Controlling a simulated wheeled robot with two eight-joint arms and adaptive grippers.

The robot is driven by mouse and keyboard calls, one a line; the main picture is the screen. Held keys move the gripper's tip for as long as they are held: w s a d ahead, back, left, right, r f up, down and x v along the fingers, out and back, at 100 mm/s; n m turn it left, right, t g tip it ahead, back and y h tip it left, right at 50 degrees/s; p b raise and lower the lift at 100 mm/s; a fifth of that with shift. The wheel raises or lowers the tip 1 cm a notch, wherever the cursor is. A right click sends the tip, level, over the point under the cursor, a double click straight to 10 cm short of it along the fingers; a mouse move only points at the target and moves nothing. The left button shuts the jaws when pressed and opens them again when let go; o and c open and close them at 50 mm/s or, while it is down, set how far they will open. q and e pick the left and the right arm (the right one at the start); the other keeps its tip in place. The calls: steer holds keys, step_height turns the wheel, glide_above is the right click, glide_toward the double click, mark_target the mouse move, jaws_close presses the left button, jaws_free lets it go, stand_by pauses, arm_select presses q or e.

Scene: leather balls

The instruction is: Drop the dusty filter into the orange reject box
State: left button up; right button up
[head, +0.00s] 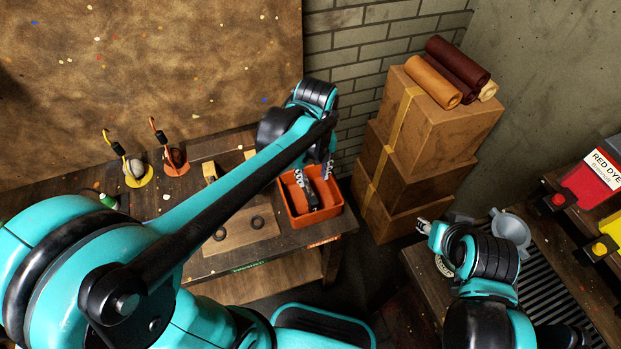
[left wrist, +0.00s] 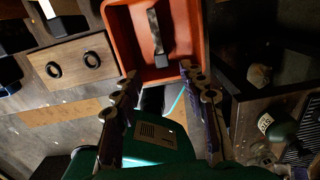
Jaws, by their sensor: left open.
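The orange reject box (head: 318,219) stands at the right end of the workbench; it also fills the top of the left wrist view (left wrist: 122,35). A dark grey strip with a block-like end, which looks like the dusty filter (left wrist: 154,28), is inside the box, clear of the fingers. In the head view a dark piece (head: 311,193) shows in the box. My left gripper (head: 313,176) is over the box; in the left wrist view its two fingers (left wrist: 158,72) are spread with nothing between them. My right gripper (head: 422,226) is at the lower right, away from the box; its opening is unclear.
A wooden block with two dark rings (head: 240,228) lies on the workbench left of the box. Stacked cartons (head: 440,110) with leather rolls stand behind right. A grey funnel-like cup (head: 511,228) and a red dye container (head: 590,186) are on the right side.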

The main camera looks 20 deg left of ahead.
arm_select(q)
steer(key=s+a+r+n+t, duration=0.1)
steer(key=s+a+n+t, duration=0.2)
steer(key=n, duration=1.1)
steer(key=s+a+r+n+t, duration=0.1)
steer(key=s+a+n+t, duration=0.2)
steer(key=n, duration=1.2)
steer(key=shift+s+r+t, duration=0.15)
steer(key=shift+s+t, duration=0.25)
steer(key=shift+s, duration=0.65)
steer(key=shift+a, duration=0.1)
steer(key=shift+s, duration=0.1)
